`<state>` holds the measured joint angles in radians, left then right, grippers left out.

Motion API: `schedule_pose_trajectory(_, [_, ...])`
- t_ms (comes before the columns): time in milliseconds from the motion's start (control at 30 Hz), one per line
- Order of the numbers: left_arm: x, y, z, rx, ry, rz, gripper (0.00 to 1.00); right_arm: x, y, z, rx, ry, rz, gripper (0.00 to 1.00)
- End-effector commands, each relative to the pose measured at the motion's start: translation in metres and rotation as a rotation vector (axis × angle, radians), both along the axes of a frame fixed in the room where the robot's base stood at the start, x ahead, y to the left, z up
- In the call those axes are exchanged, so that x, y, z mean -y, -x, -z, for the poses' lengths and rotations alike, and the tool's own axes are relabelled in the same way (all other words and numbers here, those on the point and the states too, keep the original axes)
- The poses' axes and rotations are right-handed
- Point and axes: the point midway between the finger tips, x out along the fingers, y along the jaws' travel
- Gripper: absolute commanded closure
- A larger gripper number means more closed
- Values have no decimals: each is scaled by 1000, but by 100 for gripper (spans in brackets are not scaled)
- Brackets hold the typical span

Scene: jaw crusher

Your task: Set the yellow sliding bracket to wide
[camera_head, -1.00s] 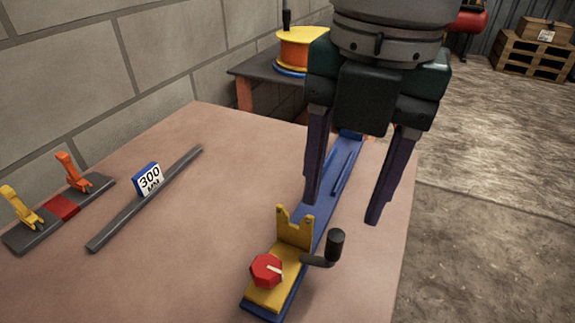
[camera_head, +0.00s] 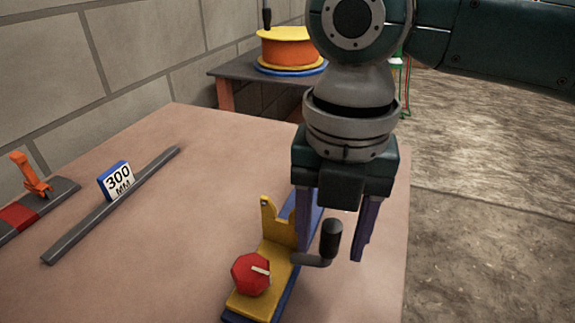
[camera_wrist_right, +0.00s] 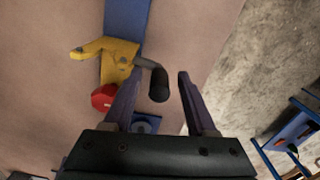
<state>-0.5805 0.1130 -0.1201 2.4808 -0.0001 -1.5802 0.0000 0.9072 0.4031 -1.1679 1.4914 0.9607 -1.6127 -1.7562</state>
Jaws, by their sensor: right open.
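The yellow sliding bracket (camera_head: 278,230) sits on a blue rail (camera_head: 303,210) near the right edge of the table. It has an upright notched plate, a red knob (camera_head: 250,274) with a pale pointer, and a dark crank handle (camera_head: 331,242) on its right side. My right gripper (camera_head: 330,240) is open, fingers pointing down, around the crank handle's area. In the right wrist view the black handle (camera_wrist_right: 158,84) lies between the open fingers (camera_wrist_right: 154,88), with gaps visible. The bracket (camera_wrist_right: 112,58) shows beyond the left finger. My left gripper is out of view.
A blue-and-white "300 MM" sign (camera_head: 117,180) stands on a grey bar (camera_head: 115,205) at left. An orange lever (camera_head: 31,175) stands on a grey and red base at the far left. A yellow and orange spool (camera_head: 286,48) sits on a table behind. The middle tabletop is clear.

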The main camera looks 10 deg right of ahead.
Motion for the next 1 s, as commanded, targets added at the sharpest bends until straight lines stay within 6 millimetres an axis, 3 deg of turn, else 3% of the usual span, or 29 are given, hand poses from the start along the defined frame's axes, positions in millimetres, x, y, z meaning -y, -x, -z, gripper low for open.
schedule_pose_trajectory(233, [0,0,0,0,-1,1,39,0,0,0,0,0,0,45])
schedule_pose_trajectory(733, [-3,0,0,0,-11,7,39,0,0,0,0,0,0,100])
schedule_pose_trajectory(1000, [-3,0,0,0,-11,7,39,0,0,0,0,0,0,100])
